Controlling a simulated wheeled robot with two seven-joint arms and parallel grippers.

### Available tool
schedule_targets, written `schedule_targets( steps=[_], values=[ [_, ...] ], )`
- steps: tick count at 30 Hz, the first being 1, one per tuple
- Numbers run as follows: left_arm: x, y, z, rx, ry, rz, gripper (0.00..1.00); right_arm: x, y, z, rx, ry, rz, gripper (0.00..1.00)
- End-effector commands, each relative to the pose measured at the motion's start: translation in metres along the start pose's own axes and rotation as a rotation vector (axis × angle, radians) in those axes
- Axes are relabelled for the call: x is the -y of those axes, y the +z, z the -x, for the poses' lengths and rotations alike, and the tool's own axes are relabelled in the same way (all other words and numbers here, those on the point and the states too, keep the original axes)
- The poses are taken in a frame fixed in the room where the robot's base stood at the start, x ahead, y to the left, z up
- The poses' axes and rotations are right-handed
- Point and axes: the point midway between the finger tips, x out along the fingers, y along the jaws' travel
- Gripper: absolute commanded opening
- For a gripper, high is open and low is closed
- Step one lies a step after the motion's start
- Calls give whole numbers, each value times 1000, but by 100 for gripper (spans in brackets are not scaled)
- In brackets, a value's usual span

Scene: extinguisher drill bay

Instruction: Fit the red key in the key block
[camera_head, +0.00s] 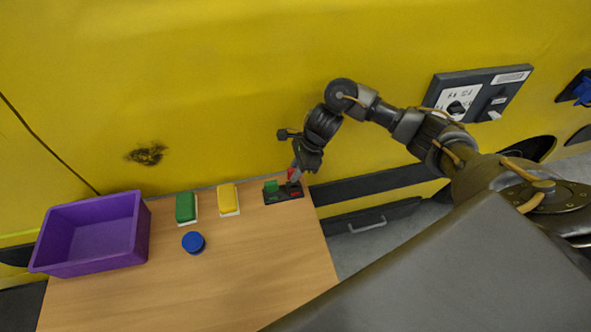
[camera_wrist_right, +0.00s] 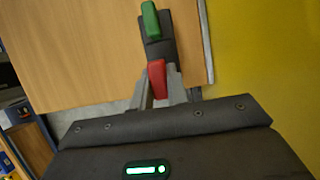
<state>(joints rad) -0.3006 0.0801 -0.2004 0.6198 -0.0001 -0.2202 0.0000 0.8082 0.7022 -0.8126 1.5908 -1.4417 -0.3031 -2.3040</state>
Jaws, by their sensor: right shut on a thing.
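The dark key block (camera_head: 284,197) sits at the back right corner of the wooden table (camera_head: 230,275). A green key (camera_head: 270,186) stands at its left end; it also shows in the wrist view (camera_wrist_right: 150,20). A small red patch (camera_head: 296,194) shows on the block's right part. My right gripper (camera_head: 295,176) is at the block's right end, fingers pointing down. It is shut on the red key (camera_wrist_right: 157,78), whose top shows between the fingers (camera_head: 290,173). Whether the key's lower end is in the block or above it, I cannot tell. My left gripper is not in view.
A purple bin (camera_head: 95,268) stands at the table's left. A green block (camera_head: 186,207), a yellow block (camera_head: 228,199) and a blue round piece (camera_head: 193,242) lie between it and the key block. The yellow wall is close behind. The table's front is clear.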

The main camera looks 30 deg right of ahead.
Motion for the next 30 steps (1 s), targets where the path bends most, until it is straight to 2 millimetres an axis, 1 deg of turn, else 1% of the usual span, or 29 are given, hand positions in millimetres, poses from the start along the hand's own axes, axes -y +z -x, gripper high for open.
schedule_targets(
  steps=[5,15,30],
  values=[
    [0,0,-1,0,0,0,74,0,0,0,0,0,0,0],
    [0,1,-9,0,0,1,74,1,1,-1,0,-1,0,0],
    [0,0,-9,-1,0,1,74,1,1,0,0,-1,0,0]
  ],
)
